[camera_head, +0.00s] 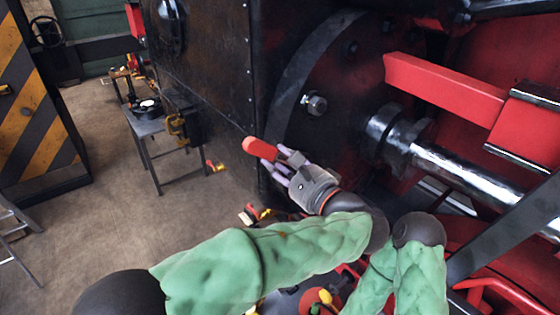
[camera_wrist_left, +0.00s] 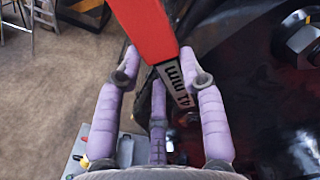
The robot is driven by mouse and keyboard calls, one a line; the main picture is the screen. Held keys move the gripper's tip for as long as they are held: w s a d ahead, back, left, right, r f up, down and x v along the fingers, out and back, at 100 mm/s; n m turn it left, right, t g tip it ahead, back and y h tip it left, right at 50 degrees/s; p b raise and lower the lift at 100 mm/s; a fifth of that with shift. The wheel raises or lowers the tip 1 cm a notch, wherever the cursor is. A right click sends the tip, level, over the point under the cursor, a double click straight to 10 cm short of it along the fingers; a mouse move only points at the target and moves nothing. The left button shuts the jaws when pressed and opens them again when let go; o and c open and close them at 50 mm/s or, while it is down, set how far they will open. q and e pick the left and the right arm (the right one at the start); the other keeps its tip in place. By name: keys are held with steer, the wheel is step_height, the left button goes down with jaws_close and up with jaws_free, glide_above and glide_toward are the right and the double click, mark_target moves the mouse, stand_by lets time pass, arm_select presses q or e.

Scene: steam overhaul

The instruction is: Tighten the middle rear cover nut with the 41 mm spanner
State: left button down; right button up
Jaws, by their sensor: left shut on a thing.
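The 41 mm spanner (camera_wrist_left: 178,86) is held in my left gripper (camera_head: 276,165), its red section pointing up and away from the fingers. In the left wrist view the purple fingers of the gripper (camera_wrist_left: 161,78) close on both sides of it, and its "41 mm" marking is readable. The spanner's red end (camera_head: 262,149) shows in the head view; its jaw is hidden. A bright nut (camera_head: 315,104) sits on the round black cover (camera_head: 300,75), above and right of the gripper and apart from it. A large dark nut (camera_wrist_left: 298,40) shows in the wrist view. My right gripper is not visible.
A red bar (camera_head: 445,88) and a shiny piston rod (camera_head: 460,175) lie right of the cover. A small grey table (camera_head: 150,128) with items stands at left, near a striped yellow-black panel (camera_head: 35,110). Open floor (camera_head: 110,215) lies between.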

arm_select(q)
steer(key=shift+r, duration=0.1)
steer(key=shift+w+d+r+m+p, duration=0.3)
steer(key=shift+r+m+p, duration=0.35)
steer(key=shift+p, duration=1.15)
steer(key=shift+f, duration=0.1)
steer(key=shift+w+d+r+m+p, duration=0.25)
steer(key=shift+d+r+m+p, duration=0.45)
steer(key=shift+p, duration=1)
steer(key=shift+a+f, duration=0.25)
steer(key=m+p, duration=0.1)
steer(key=d+p, duration=0.1)
steer(key=p, duration=0.1)
steer(key=shift+w+r+m, duration=0.3)
steer(key=shift+r+m, duration=0.05)
steer(key=shift+r, duration=0.05)
